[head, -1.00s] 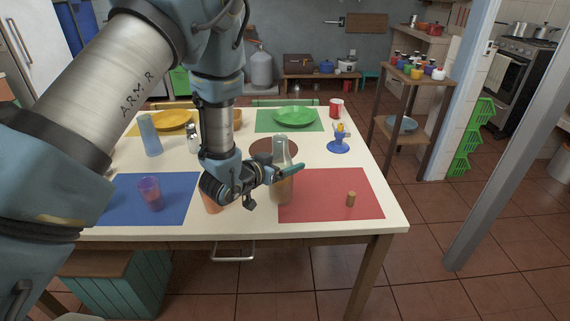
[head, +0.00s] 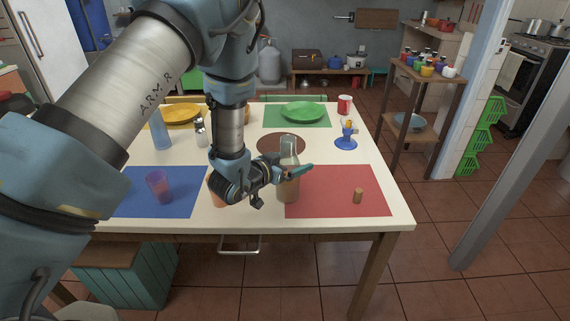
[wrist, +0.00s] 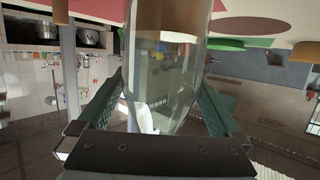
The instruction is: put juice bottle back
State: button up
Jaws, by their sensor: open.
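The juice bottle (head: 288,190) is clear glass with brownish juice in its lower part. It stands upright on the table at the left edge of the red mat. My gripper (head: 292,173) is level with its upper part, coming from the left, one teal finger showing beside the glass. In the wrist view the bottle (wrist: 168,60) fills the space between the two fingers of my gripper (wrist: 160,105). The fingers are apart, on either side of the glass; I cannot tell whether they touch it.
A cork (head: 358,196) stands on the red mat (head: 330,188). A purple cup (head: 158,186) is on the blue mat. An orange item (head: 216,190) is partly hidden behind my wrist. Farther back are a green plate (head: 303,111) and a blue egg-cup-like stand (head: 346,142). A shelf with jars stands right.

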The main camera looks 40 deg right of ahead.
jog(key=shift+a+r+b, duration=0.1)
jog(key=shift+a+b, duration=0.2)
jog(key=shift+a, duration=0.1)
jog(key=b+v, duration=0.3)
jog(key=v, duration=0.8)
jog(key=shift+b, duration=0.3)
jog(key=shift+a+r, duration=0.15)
jog(key=w+a+n+t+y, duration=0.4)
jog(key=w+a+n+y, duration=0.4)
jog(key=w+a, duration=0.9)
jog(key=s+a+r+n+g+y, duration=0.1)
jog(key=s+a+n+y, duration=0.1)
jog(key=a, duration=0.5)
jog(key=s+a+r+n+g+y, duration=0.2)
jog(key=s+a, duration=0.3)
jog(key=a, duration=0.3)
jog(key=s+a+r+n+g+y, duration=0.2)
jog(key=s+a, duration=0.1)
jog(key=a, duration=0.4)
jog(key=shift+s+a+n, duration=0.3)
jog(key=shift+s+a, duration=0.05)
jog(key=shift+s, duration=0.05)
